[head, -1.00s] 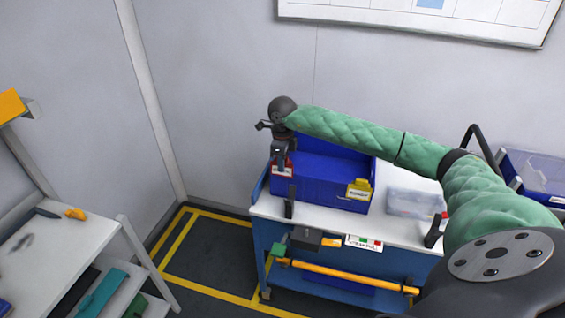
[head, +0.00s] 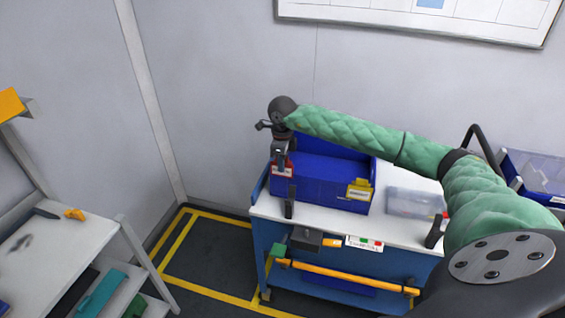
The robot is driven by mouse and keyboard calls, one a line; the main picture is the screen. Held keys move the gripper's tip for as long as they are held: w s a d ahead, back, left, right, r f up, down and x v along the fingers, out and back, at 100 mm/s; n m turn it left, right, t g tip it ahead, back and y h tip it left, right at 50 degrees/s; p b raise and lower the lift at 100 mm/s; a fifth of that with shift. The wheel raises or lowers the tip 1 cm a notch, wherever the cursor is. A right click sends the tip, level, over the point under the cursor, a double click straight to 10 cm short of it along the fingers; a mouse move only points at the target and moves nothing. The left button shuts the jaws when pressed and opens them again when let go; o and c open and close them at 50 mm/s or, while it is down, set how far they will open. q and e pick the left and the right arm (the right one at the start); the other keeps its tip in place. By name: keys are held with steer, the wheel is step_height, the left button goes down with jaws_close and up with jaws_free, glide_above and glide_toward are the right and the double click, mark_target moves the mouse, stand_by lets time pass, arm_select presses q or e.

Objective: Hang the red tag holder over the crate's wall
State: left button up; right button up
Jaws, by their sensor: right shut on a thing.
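The blue crate (head: 318,188) stands on the white top of a blue cart. The red tag holder (head: 283,170), with a white label, is at the crate's front wall, near its left corner. My right gripper (head: 281,158) points down over that corner and is shut on the red tag holder. At this size I cannot tell whether the holder straddles the wall or only touches it. A yellow tag holder (head: 359,189) hangs on the same front wall at the right. My left gripper is not in view.
The cart top (head: 398,227) also carries a clear lidded box (head: 415,203) right of the crate. A black upright post (head: 290,203) stands in front of the crate. An orange handle bar (head: 345,276) runs along the cart's front. A white shelf rack (head: 75,245) stands at the left.

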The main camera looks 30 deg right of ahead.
steer(key=shift+f+b, duration=1.5)
steer(key=shift+f, duration=0.35)
steer(key=o, duration=1)
steer(key=shift+r, duration=0.1)
step_height(320, 180, up, 6)
steer(key=shift+r+b, duration=0.2)
steer(key=shift+b, duration=0.95)
steer(key=shift+r, duration=0.65)
